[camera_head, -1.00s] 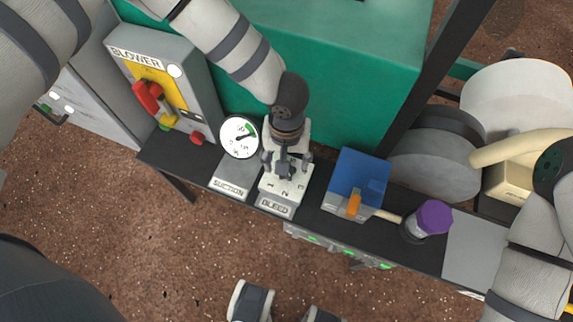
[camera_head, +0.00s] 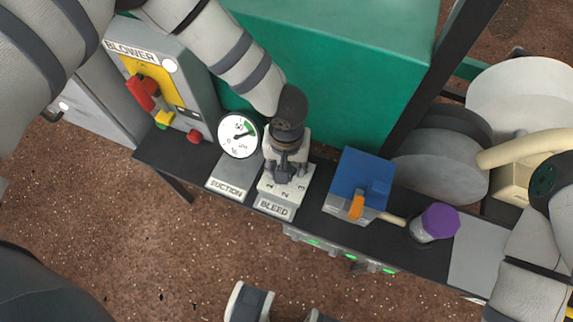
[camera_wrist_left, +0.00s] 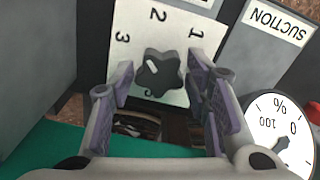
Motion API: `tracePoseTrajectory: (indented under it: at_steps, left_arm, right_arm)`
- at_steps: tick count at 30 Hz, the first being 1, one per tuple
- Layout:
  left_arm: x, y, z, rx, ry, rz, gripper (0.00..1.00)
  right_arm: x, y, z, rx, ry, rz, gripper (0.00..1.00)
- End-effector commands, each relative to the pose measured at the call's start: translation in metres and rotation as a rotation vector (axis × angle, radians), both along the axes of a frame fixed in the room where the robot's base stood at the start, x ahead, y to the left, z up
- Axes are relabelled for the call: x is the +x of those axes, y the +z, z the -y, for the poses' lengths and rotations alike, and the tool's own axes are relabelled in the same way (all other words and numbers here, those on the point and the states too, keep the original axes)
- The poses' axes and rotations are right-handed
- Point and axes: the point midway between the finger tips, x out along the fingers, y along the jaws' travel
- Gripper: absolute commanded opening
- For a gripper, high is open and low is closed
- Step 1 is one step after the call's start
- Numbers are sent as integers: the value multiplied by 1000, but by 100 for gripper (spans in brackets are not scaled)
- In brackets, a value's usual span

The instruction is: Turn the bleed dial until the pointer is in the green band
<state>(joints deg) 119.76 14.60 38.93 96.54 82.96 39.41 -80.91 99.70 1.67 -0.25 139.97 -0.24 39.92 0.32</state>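The bleed dial is a dark lobed knob (camera_wrist_left: 160,74) on a pale plate marked 1, 2 and 3. Its white mark slants up-left in the wrist view, roughly towards the 3. In the head view the BLEED box (camera_head: 274,208) stands under my left gripper (camera_head: 286,172), which hides the knob. In the wrist view my left gripper's fingers (camera_wrist_left: 158,90) stand apart on either side of the knob; contact is unclear. The suction gauge (camera_head: 239,136) has a green band at its upper right, and its dark pointer lies near that band. My right gripper is out of view.
The SUCTION box (camera_head: 228,186) stands close on the left. A blower panel (camera_head: 152,90) with a red handle is further left. A blue box (camera_head: 358,184) with an orange lever and a purple knob (camera_head: 440,219) stand to the right. A green housing (camera_head: 330,60) rises behind.

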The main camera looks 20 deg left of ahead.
Motion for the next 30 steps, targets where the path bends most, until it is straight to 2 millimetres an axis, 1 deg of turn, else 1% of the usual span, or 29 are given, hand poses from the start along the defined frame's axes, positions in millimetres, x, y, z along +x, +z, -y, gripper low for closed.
tracePoseTrajectory:
  at_steps: [1, 2, 3, 13, 14, 19, 24, 25, 26, 27, 30]
  left_arm:
    - [0, 0, 0, 0, 0, 0, 25]
    - [0, 0, 0, 0, 0, 0, 18]
    - [0, 0, 0, 0, 0, 0, 9]
    - [0, 0, 0, 0, 17, 0, 9]
    - [0, 1, 0, 0, 44, 1, 9]
    - [0, 3, 0, -1, 294, 2, 10]
    - [0, 0, 0, -1, 306, -1, 10]
    - [0, 0, 0, -1, 306, -1, 45]
    - [0, 0, 0, 0, 305, 0, 52]
    - [0, 0, 0, 0, 305, 0, 57]
    - [0, 0, 0, 0, 304, 0, 57]
  right_arm:
    - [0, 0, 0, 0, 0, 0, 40]
    - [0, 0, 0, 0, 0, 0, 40]
    - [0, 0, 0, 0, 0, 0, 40]
    - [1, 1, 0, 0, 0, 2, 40]
    - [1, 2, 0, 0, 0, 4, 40]
    - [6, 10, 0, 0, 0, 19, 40]
    - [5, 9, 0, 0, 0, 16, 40]
    - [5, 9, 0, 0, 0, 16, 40]
    - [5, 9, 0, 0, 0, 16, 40]
    - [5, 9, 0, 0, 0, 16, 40]
    - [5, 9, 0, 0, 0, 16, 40]
